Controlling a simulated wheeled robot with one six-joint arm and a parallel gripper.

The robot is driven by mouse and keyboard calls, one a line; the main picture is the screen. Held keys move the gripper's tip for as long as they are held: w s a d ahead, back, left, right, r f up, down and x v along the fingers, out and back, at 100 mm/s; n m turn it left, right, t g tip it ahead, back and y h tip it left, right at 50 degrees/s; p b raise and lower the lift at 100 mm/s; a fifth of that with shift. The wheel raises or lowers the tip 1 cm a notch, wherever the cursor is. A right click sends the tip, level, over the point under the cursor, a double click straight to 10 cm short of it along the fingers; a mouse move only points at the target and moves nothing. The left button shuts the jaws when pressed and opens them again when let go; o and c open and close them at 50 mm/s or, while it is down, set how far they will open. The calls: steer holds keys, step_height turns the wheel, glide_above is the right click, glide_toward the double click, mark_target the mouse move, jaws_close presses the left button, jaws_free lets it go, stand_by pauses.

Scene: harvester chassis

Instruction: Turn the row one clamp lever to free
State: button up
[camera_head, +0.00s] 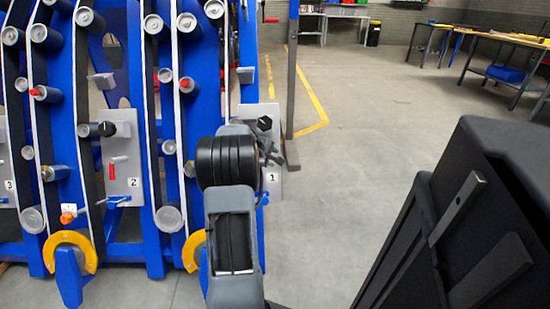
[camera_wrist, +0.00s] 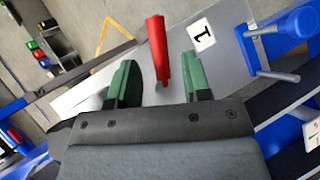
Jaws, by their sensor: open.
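The row one clamp lever (camera_wrist: 157,45) is a red handle in the wrist view, on a grey plate (camera_wrist: 228,68) next to a white label marked 1 (camera_wrist: 201,35). My gripper (camera_wrist: 159,62) has two green fingers. They are spread, one on each side of the lever, with visible gaps on both sides. The lever's lower end shows between the fingers; whether they overlap it in depth is unclear. In the head view my gripper (camera_head: 270,152) is at the row one plate (camera_head: 272,192), and my arm hides the lever there.
Blue chassis frames with rollers and belts fill the left. Row two has its own red lever (camera_head: 118,160) on a plate. A blue bracket with a metal rod (camera_wrist: 272,55) is right of the label. A post (camera_head: 291,80) stands behind my gripper. Open floor (camera_head: 350,130) lies right.

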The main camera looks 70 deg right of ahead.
steer(key=p+v, duration=0.2)
steer(key=v, duration=0.7)
steer(key=shift+w+a+r, duration=0.2)
steer(key=shift+a+r, duration=0.05)
steer(key=shift+a, duration=0.05)
steer(key=w+a+r+t+y+p, duration=0.1)
steer(key=w+a+r+t+p, duration=0.1)
steer(key=w+a+r+p, duration=0.35)
steer(key=w+a+r+n+t+y+p, duration=0.1)
steer(key=w+a+r+p, duration=0.1)
steer(key=a+r+p, duration=0.75)
steer(key=w+a+r+t+y+p, duration=0.1)
steer(key=w+a+r+t+p, duration=0.2)
steer(key=a+r, duration=0.5)
steer(key=s+a+r+y+p, duration=0.1)
steer(key=a+r+p, duration=0.2)
steer(key=a, duration=0.6)
steer(key=s+a+r+n+y+p, duration=0.1)
steer(key=s+a+r+y+p, duration=0.1)
steer(key=a+p, duration=0.4)
steer(key=s+a+r+t+y+p, duration=0.1)
steer(key=a+r+p, duration=0.3)
steer(key=a, duration=0.8)
steer(key=shift+s+r+n+y+p, duration=0.3)
steer(key=shift+s+y+p, duration=0.1)
steer(key=shift+y+p, duration=0.35)
